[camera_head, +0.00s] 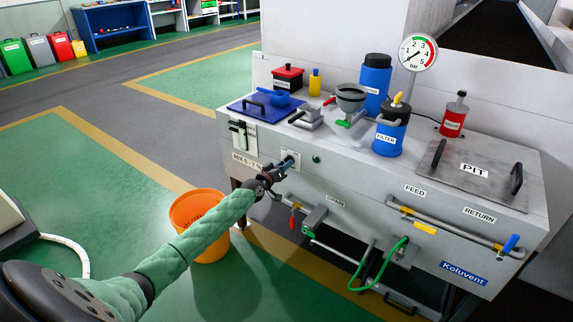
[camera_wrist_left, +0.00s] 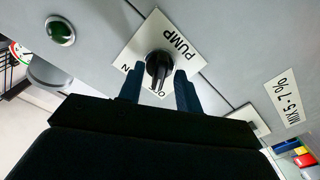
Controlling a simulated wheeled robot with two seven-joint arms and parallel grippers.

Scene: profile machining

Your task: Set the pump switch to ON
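The black rotary pump switch (camera_wrist_left: 158,66) sits on a white plate marked PUMP (camera_wrist_left: 183,45) on the machine's grey front panel. Its handle runs up and down in the left wrist view, its lower end towards the partly hidden OFF lettering. The ON lettering (camera_wrist_left: 128,68) is to its lower left. My left gripper (camera_wrist_left: 159,82) is open, one blue finger on each side of the knob, with small gaps showing. In the head view my left gripper (camera_head: 279,174) is at the panel's left part, largely covering the switch. My right gripper is not in view.
A green lamp (camera_wrist_left: 61,30) is beside the switch plate. The MIX 5-7% label (camera_wrist_left: 284,97) is on the other side. An orange bucket (camera_head: 197,212) stands on the floor below my left arm. Drain valve with red handle (camera_head: 292,221) is lower right of the gripper.

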